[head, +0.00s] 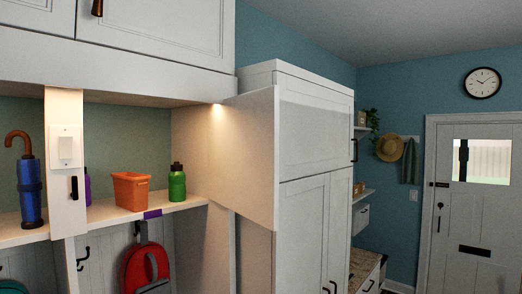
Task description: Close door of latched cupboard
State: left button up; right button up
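The latched cupboard looks to be the open-fronted shelf space (192,206) at the left. A plain white panel (252,150) at its right end looks like its door. It stands swung open, out towards me, from its far edge beside the shelf, and overlaps the side of the tall cabinet. No handle shows on its visible face. A white post (62,110) at the left carries a white switch-like plate (65,148) and a small black handle or latch (74,187). Neither of my grippers is in view.
On the shelf stand a blue umbrella (31,192), an orange basket (131,191) and a green bottle (177,184). A red backpack (147,268) hangs below. The tall white cabinet (316,135) is shut. A white room door (470,220) stands at the far right.

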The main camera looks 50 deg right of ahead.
aim_at(243, 132)
jog(key=z, duration=2.6)
jog(key=i, duration=2.2)
jog(key=u, duration=2.6)
jog(key=i, duration=0.5)
